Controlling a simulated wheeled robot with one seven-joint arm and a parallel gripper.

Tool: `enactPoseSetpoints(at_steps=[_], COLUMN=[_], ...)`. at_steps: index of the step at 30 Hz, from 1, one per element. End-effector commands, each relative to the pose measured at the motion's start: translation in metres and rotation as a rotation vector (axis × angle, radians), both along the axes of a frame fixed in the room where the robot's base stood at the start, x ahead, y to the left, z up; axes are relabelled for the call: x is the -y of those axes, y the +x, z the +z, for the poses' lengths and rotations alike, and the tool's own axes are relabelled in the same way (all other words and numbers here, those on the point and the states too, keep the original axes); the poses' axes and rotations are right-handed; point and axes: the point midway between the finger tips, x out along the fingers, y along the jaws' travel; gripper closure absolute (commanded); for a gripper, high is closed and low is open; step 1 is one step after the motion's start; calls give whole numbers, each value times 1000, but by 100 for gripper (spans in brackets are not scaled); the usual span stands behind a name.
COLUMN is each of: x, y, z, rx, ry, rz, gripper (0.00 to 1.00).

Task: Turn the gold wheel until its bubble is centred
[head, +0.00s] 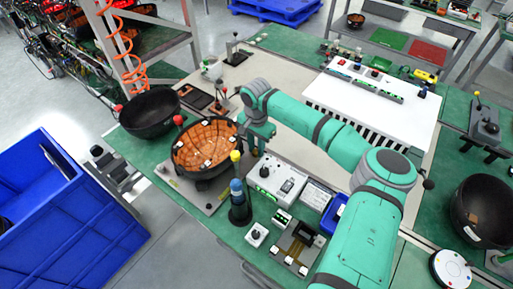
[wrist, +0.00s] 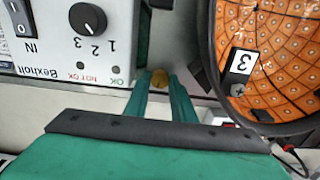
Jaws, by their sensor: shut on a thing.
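The gold wheel (wrist: 160,77) is a small rounded gold piece in the wrist view, low between the control box and the orange-lined bowl. My gripper (wrist: 160,88) has its two teal fingers shut on it, one on each side. In the head view my gripper (head: 258,135) points down just right of the bowl, and the wheel is hidden there. I cannot make out the bubble in either view.
The dark bowl with orange tiles (head: 205,145) stands close left of my gripper, and it fills the right of the wrist view (wrist: 265,55). The white control box (head: 277,183) with a knob is close in front. A blue-and-yellow post (head: 238,195) stands nearby.

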Motion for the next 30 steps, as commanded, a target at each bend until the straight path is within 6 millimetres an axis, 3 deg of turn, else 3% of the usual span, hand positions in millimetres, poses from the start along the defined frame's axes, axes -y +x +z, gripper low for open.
enactPoseSetpoints(at_steps=[30], x=[1], y=[0], z=[1], rx=[3], ry=[0], rz=[-964], gripper=[100])
